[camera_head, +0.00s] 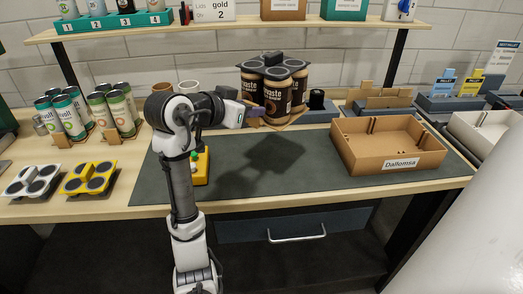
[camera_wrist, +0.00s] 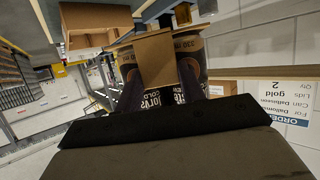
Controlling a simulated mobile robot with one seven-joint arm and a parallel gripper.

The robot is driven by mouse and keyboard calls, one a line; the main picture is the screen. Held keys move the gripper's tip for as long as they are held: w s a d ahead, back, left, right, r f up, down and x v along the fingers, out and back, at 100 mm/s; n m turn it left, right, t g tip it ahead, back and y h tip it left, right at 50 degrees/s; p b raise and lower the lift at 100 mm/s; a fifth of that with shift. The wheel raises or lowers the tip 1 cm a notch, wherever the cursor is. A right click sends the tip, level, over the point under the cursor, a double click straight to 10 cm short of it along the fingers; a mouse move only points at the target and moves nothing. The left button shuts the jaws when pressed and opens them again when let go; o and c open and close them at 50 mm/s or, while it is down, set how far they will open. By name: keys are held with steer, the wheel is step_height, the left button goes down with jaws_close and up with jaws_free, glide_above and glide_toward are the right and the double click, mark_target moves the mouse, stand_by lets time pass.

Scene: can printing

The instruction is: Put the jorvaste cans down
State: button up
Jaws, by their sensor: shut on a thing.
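The jorvaste cans (camera_head: 272,92) are a pack of several black and tan cans with dark lids, sitting together on a brown cardboard carrier. They hang upright above the dark mat (camera_head: 235,185), with their shadow on it. My gripper (camera_head: 252,115) is at the left side of the pack, shut on the carrier's cardboard tab. In the wrist view, the tab (camera_wrist: 155,60) stands between the two fingers, with the cans (camera_wrist: 187,45) behind it. The far cans are partly hidden.
An open cardboard box (camera_head: 403,163) labelled "Dallomsa" stands on the right of the mat and looks empty. Green cans (camera_head: 68,118) stand at the left behind white and yellow lid holders (camera_head: 90,178). A yellow device (camera_head: 201,168) is beside my arm. A shelf (camera_head: 240,27) runs above.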

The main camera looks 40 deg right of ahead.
step_height(320, 180, down, 16)
steer(key=shift+r+p, duration=0.2)
steer(key=shift+p, duration=0.6)
steer(key=o, duration=1)
steer(key=shift+f, duration=0.1)
steer(key=b+v, duration=0.2)
steer(key=v, duration=1)
steer(key=shift+b, duration=0.4)
